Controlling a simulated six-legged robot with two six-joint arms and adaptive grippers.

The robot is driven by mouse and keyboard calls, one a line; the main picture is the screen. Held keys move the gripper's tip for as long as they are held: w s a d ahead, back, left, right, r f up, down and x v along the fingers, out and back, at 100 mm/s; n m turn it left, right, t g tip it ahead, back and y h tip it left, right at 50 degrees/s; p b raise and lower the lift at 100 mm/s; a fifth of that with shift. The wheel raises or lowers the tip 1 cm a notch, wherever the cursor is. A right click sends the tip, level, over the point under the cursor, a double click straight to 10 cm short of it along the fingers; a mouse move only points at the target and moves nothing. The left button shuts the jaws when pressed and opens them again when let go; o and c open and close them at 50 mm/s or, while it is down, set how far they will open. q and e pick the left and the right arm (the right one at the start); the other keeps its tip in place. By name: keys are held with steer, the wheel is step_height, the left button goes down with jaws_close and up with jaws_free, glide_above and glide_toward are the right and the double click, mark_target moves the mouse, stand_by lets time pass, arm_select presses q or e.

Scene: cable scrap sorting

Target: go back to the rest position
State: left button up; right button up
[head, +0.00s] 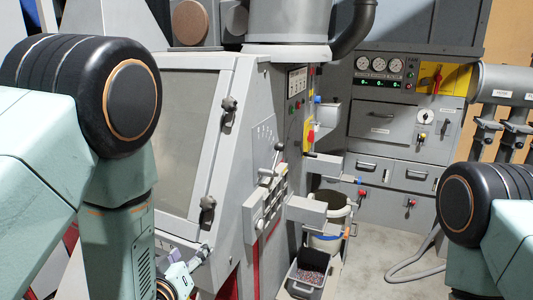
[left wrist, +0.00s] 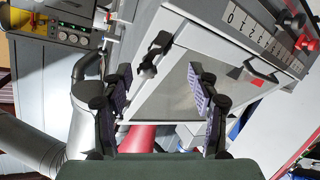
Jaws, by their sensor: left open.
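My left gripper (left wrist: 160,74) shows in the left wrist view with its two dark, purple-padded fingers spread apart. Nothing is held between them. Behind the fingers is the grey machine's framed window panel (left wrist: 172,92), which I see tilted. In the head view my left arm comes in from the left, and part of its wrist shows low down; the fingers cannot be made out clearly there. My right arm shows at the right edge of the head view, and its gripper is out of frame.
The grey machine cabinet (head: 190,140) stands close in front of my left arm, with handles and small shelves on its side. A bucket (head: 330,215) and a bin of scrap (head: 306,279) stand beside it. Bare floor (head: 385,250) lies to the right, with a grey hose.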

arm_select(q)
steer(key=s+a+f+m+g+b, duration=0.3)
steer(key=s+f+g+b, duration=0.9)
steer(key=s+f, duration=2.1)
step_height(320, 180, down, 3)
steer(key=g, duration=0.3)
steer(key=shift+s+r+b, duration=0.15)
steer(key=shift+s+b, duration=0.2)
steer(key=shift+b, duration=0.05)
steer(key=shift+a, duration=0.15)
